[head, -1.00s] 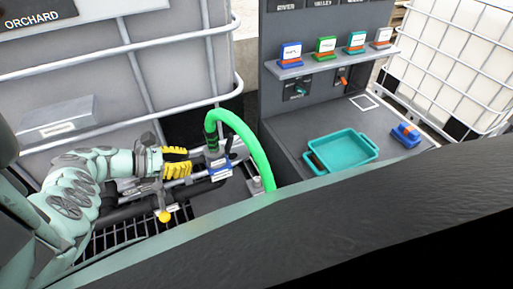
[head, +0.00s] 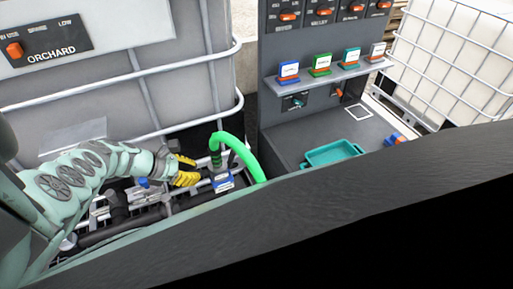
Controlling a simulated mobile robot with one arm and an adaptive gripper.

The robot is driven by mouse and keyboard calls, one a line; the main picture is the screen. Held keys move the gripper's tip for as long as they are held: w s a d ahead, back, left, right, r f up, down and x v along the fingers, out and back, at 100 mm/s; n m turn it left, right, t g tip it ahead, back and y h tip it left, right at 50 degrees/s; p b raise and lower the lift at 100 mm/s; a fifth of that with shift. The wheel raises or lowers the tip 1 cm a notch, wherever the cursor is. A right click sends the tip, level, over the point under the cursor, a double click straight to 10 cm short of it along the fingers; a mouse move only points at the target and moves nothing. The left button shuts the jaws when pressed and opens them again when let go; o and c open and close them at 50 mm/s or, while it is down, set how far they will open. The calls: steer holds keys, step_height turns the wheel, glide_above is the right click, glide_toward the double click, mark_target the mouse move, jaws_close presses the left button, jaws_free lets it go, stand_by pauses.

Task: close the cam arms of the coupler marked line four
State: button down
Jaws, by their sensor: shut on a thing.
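A bright green hose (head: 236,143) arches up and bends down into a dark green coupler end (head: 216,160) on the manifold. A thin dark upright piece, possibly a cam arm, stands just right of it. A blue-and-white marker (head: 223,182) sits in front of the coupler; its writing is too small to read. My gripper (head: 187,172), with yellow fingers, is at the left of the coupler, low over the pipework. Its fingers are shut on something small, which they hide. The cam arms are not clear enough to tell their positions.
Dark pipes (head: 120,228) and a grating lie below my arm. A caged tank marked ORCHARD (head: 110,85) stands close behind. To the right, a grey bench holds a teal tray (head: 335,153) and a shelf (head: 330,72) of colored markers. A dark beam crosses the foreground.

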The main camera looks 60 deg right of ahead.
mark_target(204, 172)
steer(key=shift+s+d+r+t+y+p, duration=0.3)
steer(key=shift+r+t+y+p, duration=0.25)
steer(key=shift+y+p, duration=0.55)
steer(key=shift+d+r+t+y+p, duration=0.1)
steer(key=shift+d+t+y+p, duration=0.2)
steer(key=shift+t+y, duration=0.2)
steer(key=shift+s+d+t+y+b, duration=0.2)
steer(key=shift+t+y+b, duration=0.15)
steer(key=shift+y+b, duration=0.2)
steer(key=shift+s+d+t+y+b, duration=0.1)
steer(key=shift+d+t+y+b, duration=0.15)
steer(key=shift+y+b, duration=0.3)
steer(key=shift+s+d+r+t+y+b, duration=0.15)
steer(key=shift+t+y+b, duration=0.4)
steer(key=shift+b, duration=0.6)
steer(key=shift+d+r+y, duration=0.1)
steer(key=shift+r+y, duration=0.1)
steer(key=shift+y, duration=0.05)
steer(key=c, duration=0.9)
jaws_free()
steer(key=shift+o, duration=0.2)
